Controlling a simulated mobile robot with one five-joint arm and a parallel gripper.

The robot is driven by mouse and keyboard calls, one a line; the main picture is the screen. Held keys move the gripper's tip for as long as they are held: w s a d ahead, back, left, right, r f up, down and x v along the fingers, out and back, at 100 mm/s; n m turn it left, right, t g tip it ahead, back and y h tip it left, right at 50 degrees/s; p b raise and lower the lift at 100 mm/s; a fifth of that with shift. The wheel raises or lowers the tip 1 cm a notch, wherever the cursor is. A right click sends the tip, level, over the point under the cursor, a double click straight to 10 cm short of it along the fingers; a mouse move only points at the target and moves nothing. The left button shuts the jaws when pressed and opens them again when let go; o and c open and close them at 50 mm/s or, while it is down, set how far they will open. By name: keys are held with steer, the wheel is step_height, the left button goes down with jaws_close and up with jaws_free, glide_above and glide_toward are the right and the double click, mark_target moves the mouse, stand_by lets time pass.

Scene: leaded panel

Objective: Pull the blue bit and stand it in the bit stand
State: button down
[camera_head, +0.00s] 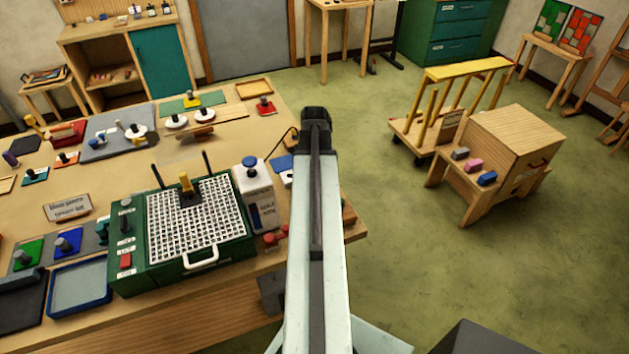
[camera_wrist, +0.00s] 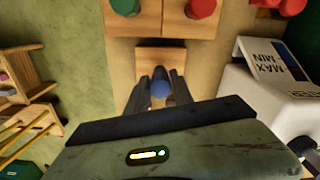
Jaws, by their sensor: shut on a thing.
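In the wrist view the blue bit (camera_wrist: 160,89) shows its round blue knob between the dark fingers of my gripper (camera_wrist: 160,93). The gripper is shut on it. Beyond it is a pale wooden block with a small front step (camera_wrist: 160,56); a green knob (camera_wrist: 125,6) and a red knob (camera_wrist: 200,8) stand on its larger part. I cannot tell whether the blue bit's lower end touches the wood. In the head view my arm hides the gripper, the blue bit and most of the wooden block, whose edge (camera_head: 348,216) shows at the table's right.
The white tank marked MAX and MIN (camera_wrist: 275,95) stands close on the right in the wrist view. It stands beside the green grinder (camera_head: 150,270) in the head view. Red knobs (camera_head: 272,239) sit near the table's front edge. Open green floor (camera_head: 430,270) lies right of the table.

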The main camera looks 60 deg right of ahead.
steer(key=shift+f+b, duration=0.7)
steer(key=shift+f, duration=0.1)
steer(key=c, duration=1)
jaws_free()
steer(key=shift+c, duration=0.2)
step_height(320, 180, up, 8)
steer(key=p, duration=0.8)
steer(key=shift+f, duration=0.1)
